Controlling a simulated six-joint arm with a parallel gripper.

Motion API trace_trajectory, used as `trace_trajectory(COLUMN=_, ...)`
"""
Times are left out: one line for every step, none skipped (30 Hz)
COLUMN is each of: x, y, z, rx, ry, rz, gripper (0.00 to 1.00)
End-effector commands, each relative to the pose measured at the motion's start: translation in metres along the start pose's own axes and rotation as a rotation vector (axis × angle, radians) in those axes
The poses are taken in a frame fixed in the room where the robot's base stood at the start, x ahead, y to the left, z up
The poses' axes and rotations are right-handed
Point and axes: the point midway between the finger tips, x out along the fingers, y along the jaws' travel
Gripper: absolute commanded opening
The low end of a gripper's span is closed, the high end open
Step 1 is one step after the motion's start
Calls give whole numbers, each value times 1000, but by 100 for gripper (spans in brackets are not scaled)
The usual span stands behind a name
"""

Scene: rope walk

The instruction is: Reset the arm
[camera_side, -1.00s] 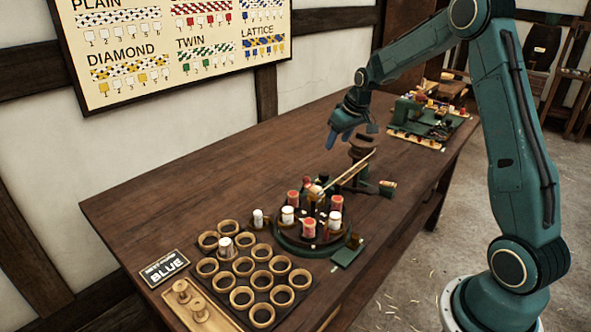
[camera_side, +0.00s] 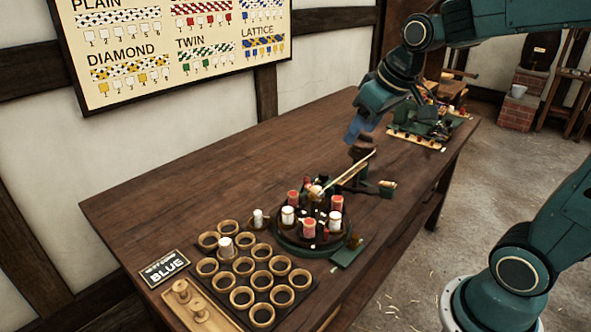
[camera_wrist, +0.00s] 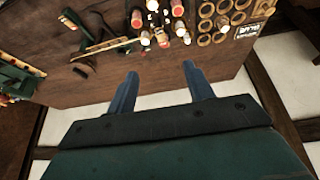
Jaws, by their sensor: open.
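My gripper (camera_side: 354,131) hangs above the far half of the wooden table, just behind the braiding stand. In the wrist view my gripper (camera_wrist: 160,82) shows two blue fingers spread apart with nothing between them. The round braiding stand (camera_side: 290,247) holds several red and white bobbins, and a pale rod slants up from it toward the back. In the wrist view the bobbins (camera_wrist: 190,70) show at the top, beyond the fingers. My gripper touches none of these things.
A dark board with wooden rings (camera_side: 241,297) lies at the table's front left, one ring holding a white bobbin. A sign (camera_side: 166,268) reads BLUE. A green tray with small parts (camera_side: 425,137) sits at the far end. The table's left side (camera_side: 170,190) is bare.

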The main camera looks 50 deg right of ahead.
Motion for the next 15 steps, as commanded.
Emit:
trace_trajectory(x=-8, y=-6, z=9, rx=-7, ry=8, rz=-3, gripper=52)
trace_trajectory(x=-12, y=-10, z=15, rx=-8, ry=9, rz=-4, gripper=52)
trace_trajectory(x=-18, y=-14, z=23, rx=-10, ry=12, rz=-7, gripper=52)
trace_trajectory(x=-21, y=-16, z=29, rx=-12, ry=15, rz=-8, gripper=52)
trace_trajectory(x=-25, y=-19, z=34, rx=-13, ry=17, rz=-10, gripper=52)
trace_trajectory(x=-29, y=-23, z=42, rx=-17, ry=19, rz=-13, gripper=52)
trace_trajectory(x=-32, y=-26, z=49, rx=-19, ry=20, rz=-15, gripper=52)
trace_trajectory(x=-35, y=-28, z=55, rx=-20, ry=23, rz=-17, gripper=52)
trace_trajectory(x=-39, y=-31, z=63, rx=-23, ry=26, rz=-20, gripper=52)
trace_trajectory(x=-42, y=-33, z=69, rx=-24, ry=28, rz=-23, gripper=52)
trace_trajectory(x=-44, y=-35, z=76, rx=-25, ry=29, rz=-25, gripper=52)
trace_trajectory(x=-47, y=-38, z=84, rx=-28, ry=32, rz=-28, gripper=52)
trace_trajectory(x=-48, y=-39, z=90, rx=-29, ry=35, rz=-29, gripper=52)
trace_trajectory(x=-50, y=-40, z=96, rx=-30, ry=37, rz=-31, gripper=52)
trace_trajectory(x=-52, y=-42, z=103, rx=-31, ry=38, rz=-34, gripper=52)
